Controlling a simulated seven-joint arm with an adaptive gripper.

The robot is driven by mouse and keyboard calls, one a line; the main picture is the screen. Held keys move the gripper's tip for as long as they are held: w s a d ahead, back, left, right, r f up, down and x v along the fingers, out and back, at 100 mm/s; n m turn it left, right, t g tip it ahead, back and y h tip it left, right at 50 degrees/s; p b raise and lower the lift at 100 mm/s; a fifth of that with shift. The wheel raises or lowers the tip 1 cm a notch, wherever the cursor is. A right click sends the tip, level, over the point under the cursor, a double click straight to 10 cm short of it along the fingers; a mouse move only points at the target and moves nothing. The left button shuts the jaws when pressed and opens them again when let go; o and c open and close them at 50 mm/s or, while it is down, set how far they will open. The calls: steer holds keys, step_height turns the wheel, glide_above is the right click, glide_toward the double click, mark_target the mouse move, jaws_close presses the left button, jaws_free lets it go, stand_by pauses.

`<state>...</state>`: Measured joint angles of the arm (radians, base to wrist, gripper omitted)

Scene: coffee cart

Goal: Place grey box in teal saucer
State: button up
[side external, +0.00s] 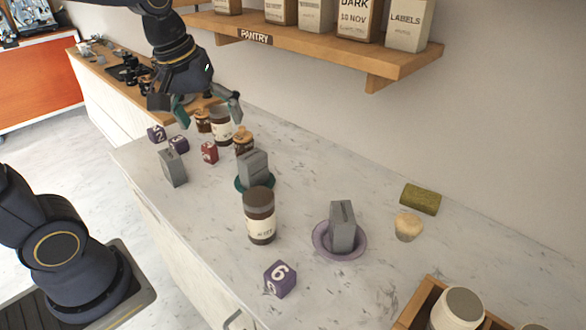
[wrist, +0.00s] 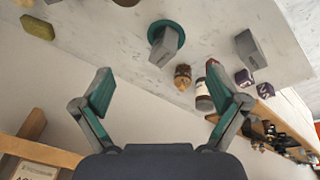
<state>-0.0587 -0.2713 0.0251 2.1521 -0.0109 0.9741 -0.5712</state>
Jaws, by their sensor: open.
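A grey box (side external: 253,166) sits in the teal saucer (side external: 240,184) near the middle of the counter; the wrist view also shows this box (wrist: 163,49) and the saucer's teal rim (wrist: 180,32). A second grey box (side external: 173,168) stands directly on the counter to the left, and it shows in the wrist view (wrist: 251,49). A third grey box (side external: 342,226) stands in a purple saucer (side external: 320,244). My gripper (side external: 211,111) is open and empty, raised above the far part of the counter. In the wrist view nothing is between its fingers (wrist: 158,76).
Jars (side external: 221,127) and dice (side external: 209,152) cluster near the left grey box. A dark-lidded jar (side external: 260,215) and a purple die (side external: 280,279) stand in front. A green sponge (side external: 420,198) lies right. A pantry shelf (side external: 310,38) juts from the wall.

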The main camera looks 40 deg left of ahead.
steer(key=s+d+m+t, duration=0.2)
steer(key=s+m, duration=0.5)
steer(key=s, duration=0.2)
steer(key=shift+s+d+f+m, duration=0.15)
steer(key=shift+f+m, duration=0.15)
steer(key=shift+f, duration=0.1)
steer(key=shift+o, duration=0.4)
